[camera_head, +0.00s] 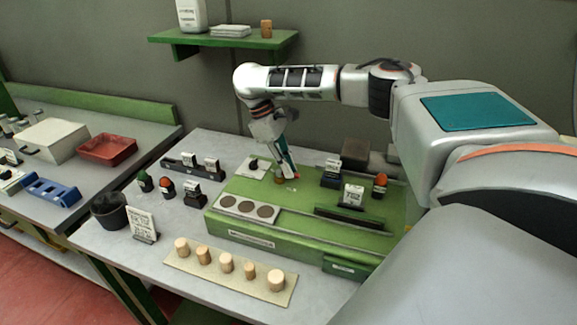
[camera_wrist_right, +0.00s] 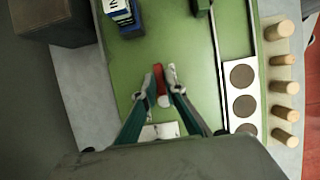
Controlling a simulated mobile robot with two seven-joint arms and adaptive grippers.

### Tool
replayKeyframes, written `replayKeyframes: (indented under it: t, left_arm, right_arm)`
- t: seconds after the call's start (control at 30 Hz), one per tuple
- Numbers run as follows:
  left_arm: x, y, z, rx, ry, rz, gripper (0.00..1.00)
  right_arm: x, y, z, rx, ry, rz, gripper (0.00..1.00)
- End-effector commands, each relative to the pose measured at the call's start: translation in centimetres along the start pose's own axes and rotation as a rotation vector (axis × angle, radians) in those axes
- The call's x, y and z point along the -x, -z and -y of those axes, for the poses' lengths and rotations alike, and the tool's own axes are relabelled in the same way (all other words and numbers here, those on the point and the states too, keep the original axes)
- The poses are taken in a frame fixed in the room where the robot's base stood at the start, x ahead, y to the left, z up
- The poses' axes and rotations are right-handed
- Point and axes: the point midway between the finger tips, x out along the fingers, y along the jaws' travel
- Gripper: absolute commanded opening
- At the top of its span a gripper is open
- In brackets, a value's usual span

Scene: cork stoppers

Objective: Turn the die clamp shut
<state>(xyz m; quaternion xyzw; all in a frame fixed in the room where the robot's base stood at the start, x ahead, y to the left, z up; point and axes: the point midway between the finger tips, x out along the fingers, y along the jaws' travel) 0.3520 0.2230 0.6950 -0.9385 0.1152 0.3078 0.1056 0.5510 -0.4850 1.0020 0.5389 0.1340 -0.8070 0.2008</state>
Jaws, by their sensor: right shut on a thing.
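The die clamp shows in the right wrist view as a red lever (camera_wrist_right: 158,78) with a pale round end (camera_wrist_right: 165,101), on the green bench unit (camera_head: 240,188). My right gripper (camera_wrist_right: 162,82) is shut on the red lever, one finger on each side of it. In the head view my right gripper (camera_head: 287,170) reaches down to the back part of the green unit. The fingers hide most of the clamp there, so its turn angle cannot be told. My left gripper is not in view.
A plate with three dark discs (camera_head: 250,208) lies on the unit's front left. Several corks stand on a tan strip (camera_head: 230,275) at the front. A dark block (camera_head: 355,153) and small labelled stands (camera_head: 331,172) are right of the gripper. A black bin (camera_head: 108,210) stands left.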

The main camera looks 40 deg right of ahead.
Motion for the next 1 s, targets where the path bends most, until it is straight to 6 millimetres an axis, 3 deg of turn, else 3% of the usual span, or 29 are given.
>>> replayKeyframes:
  t: [0.53,0.6,0.63,1.0]
  left_arm:
    - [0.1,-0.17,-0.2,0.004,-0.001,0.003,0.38]
    - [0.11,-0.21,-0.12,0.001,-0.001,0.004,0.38]
    - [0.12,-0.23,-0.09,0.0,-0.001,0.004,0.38]
    - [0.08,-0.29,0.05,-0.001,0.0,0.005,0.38]
  right_arm:
    - [0.14,0.07,0.08,-0.025,0.01,-0.004,0.0]
    - [0.14,0.07,0.08,-0.025,0.01,-0.004,0.24]
    - [0.13,0.07,0.08,-0.025,0.01,-0.003,0.28]
    - [0.27,0.05,0.08,-0.023,0.009,-0.002,0.28]
